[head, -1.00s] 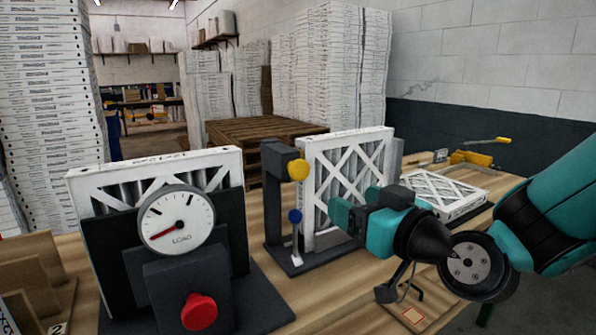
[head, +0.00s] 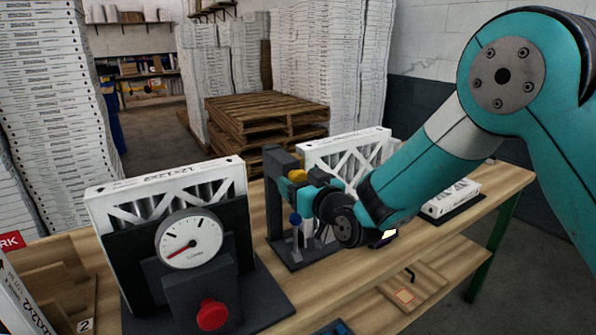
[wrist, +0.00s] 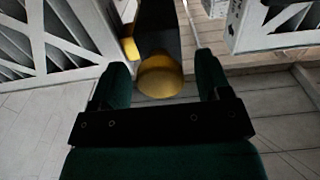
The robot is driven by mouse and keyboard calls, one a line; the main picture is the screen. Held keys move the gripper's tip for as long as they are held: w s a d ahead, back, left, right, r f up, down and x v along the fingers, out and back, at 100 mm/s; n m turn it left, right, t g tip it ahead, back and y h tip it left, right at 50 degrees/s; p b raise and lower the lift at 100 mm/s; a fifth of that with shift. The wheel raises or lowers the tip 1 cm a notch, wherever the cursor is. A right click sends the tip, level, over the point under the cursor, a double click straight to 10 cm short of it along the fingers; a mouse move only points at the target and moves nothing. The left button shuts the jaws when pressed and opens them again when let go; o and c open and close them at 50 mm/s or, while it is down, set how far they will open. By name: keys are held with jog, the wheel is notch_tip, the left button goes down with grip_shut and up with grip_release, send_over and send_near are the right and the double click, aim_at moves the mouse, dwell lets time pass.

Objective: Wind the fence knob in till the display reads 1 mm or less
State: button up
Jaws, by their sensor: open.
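I cannot tell from a label which one is the fence knob. My gripper (head: 310,184) is at the yellow knob. In the wrist view the yellow knob (wrist: 160,77) is between the open fingers of my gripper (wrist: 160,64), with a narrow gap on each side. A white-framed filter (head: 345,150) stands behind the stand, partly hidden by my arm. A small dark box with a lit face (head: 389,235) shows below my arm; no reading is legible.
At front left a round load dial (head: 189,239) and a red button (head: 212,314) stand before another boxed filter (head: 165,190). A flat filter (head: 451,198) lies at the right of the wooden bench (head: 470,233). Pallets (head: 265,122) and tall stacks are behind.

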jog(key=shift+w+a, duration=0.2)
jog(key=shift+w, duration=0.1)
jog(key=c, duration=0.9)
jog(key=shift+f+m+b, duration=0.1)
jog(key=shift+m+b, duration=0.65)
jog(key=shift+m, duration=0.25)
jog(key=m+b, duration=0.2)
jog(key=m, duration=0.2)
jog(key=shift+s+a, duration=0.1)
jog(key=m+b, duration=0.2)
jog(key=m, duration=0.3)
jog(key=shift+m+b, duration=0.3)
jog(key=shift+b, duration=0.1)
